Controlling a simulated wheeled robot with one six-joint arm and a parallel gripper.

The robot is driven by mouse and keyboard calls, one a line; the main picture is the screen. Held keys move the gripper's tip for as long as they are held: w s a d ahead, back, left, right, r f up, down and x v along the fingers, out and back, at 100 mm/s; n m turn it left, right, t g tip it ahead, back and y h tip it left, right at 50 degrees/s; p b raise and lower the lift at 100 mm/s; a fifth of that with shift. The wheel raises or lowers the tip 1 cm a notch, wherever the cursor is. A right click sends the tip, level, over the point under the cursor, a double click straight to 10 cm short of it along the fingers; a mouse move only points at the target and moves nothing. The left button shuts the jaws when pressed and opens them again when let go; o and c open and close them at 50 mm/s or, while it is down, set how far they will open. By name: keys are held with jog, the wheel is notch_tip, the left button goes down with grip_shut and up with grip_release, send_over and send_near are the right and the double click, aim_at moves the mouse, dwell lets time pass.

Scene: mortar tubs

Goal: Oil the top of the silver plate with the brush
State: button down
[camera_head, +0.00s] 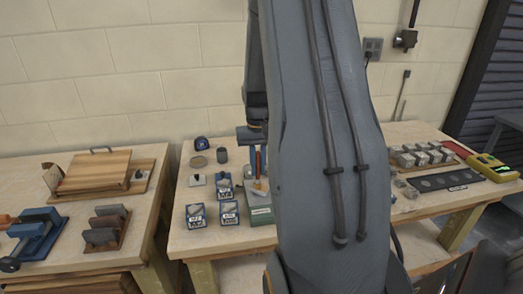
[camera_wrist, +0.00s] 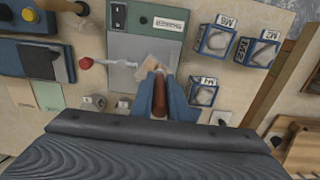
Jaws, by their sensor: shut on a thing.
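My gripper (camera_head: 252,137) is shut on the brush (camera_head: 258,160) by its red-brown handle. In the wrist view the blue fingers (camera_wrist: 161,92) stand on both sides of the handle (camera_wrist: 159,104). The pale brush head (camera_wrist: 153,52) points away from the gripper and lies over the silver plate (camera_wrist: 128,45). I cannot tell whether the bristles touch it. The plate is a flat grey square on a greenish block (camera_head: 261,215) in the head view. My arm hides part of that block.
Blue-framed tubs (camera_head: 229,213) stand left of the block. A red-knobbed rod (camera_wrist: 87,63) reaches over the plate's edge. A left bench holds a wooden board (camera_head: 95,170). Grey blocks (camera_head: 420,155) sit at right.

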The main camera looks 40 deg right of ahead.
notch_tip(320, 180, up, 8)
jog(key=a+p, duration=0.1)
jog(key=p, duration=0.4)
jog(key=shift+s+a+p, duration=0.15)
jog(key=shift+s+p, duration=0.15)
jog(key=shift+s, duration=0.05)
jog(key=shift+f, duration=0.15)
dwell(0.5)
